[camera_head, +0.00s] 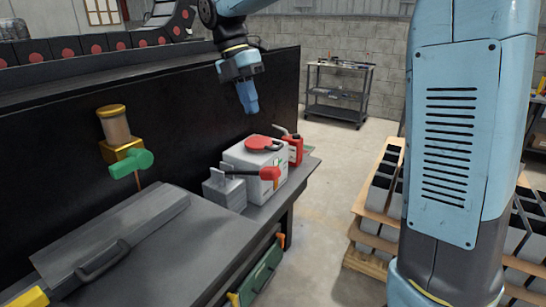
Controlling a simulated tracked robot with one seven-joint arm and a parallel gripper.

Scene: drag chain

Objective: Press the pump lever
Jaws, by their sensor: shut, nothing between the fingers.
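A pale grey pump box (243,160) with a round red cap (263,143) on top stands on the dark bench. A lever with a red grip (270,174) sticks out across its front to the right. A smaller grey block (224,192) adjoins the box at its front left. My gripper (251,111) points down above and slightly left of the red cap. It is shut and empty, apart from the pump and its lever.
A red oil can (293,150) stands right behind the box. A brass fitting with a green knob (130,163) is on the black wall at left. A grey lidded case (105,245) fills the near bench. A pallet (374,210) with grey blocks stands right.

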